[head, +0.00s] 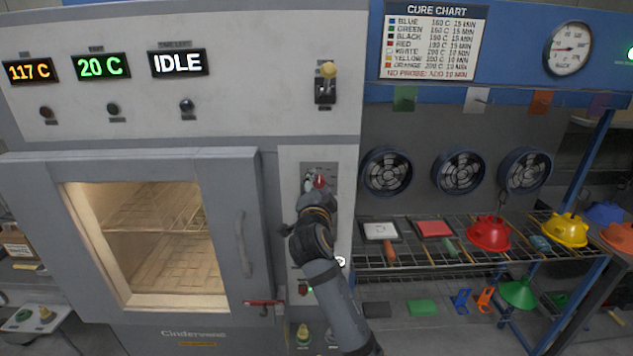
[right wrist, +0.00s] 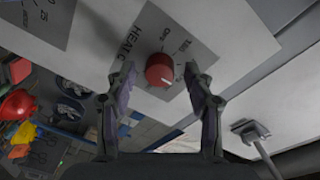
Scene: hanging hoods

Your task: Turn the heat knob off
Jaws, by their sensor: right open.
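The heat knob (right wrist: 160,70) is a red round knob with a pale pointer mark, set on a grey dial plate (right wrist: 196,40) lettered "HEAT" and "OFF". In the head view the red knob (head: 320,181) shows on the narrow panel right of the oven door, partly hidden by my gripper. My right gripper (head: 314,190) is at the knob. In the right wrist view its two fingers (right wrist: 160,82) are spread open, one on each side of the knob, with gaps between them and it. My left gripper is not in view.
The oven door (head: 240,290) with its handle (head: 241,243) is shut, left of my arm. A yellow-topped switch (head: 327,82) sits above the knob. Displays read 117 C, 20 C and IDLE. A wire rack (head: 400,262) with coloured hoods and fans stands to the right.

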